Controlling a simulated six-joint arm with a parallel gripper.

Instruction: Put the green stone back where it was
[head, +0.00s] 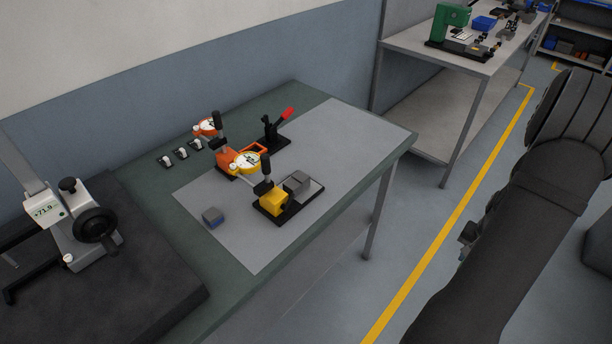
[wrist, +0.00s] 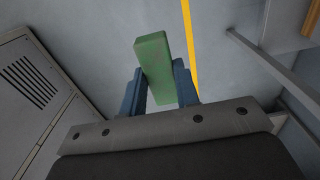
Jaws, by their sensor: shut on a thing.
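The green stone (wrist: 153,58) is a plain rectangular block in the wrist view. My gripper (wrist: 159,82) is shut on it, with one blue finger on each side. The stone sticks out beyond the fingertips and is tilted a little. Grey floor with a yellow line shows behind it, so it is held up in the air. In the head view my dark arm fills the right side, and the stone cannot be made out there.
A workbench (head: 225,308) carries a grey mat (head: 240,245) with dial gauges (head: 246,162), a yellow block (head: 272,201) and a small blue-grey block (head: 213,217). A dark plate (head: 150,290) with a measuring device is at left. Another table (head: 410,42) stands behind.

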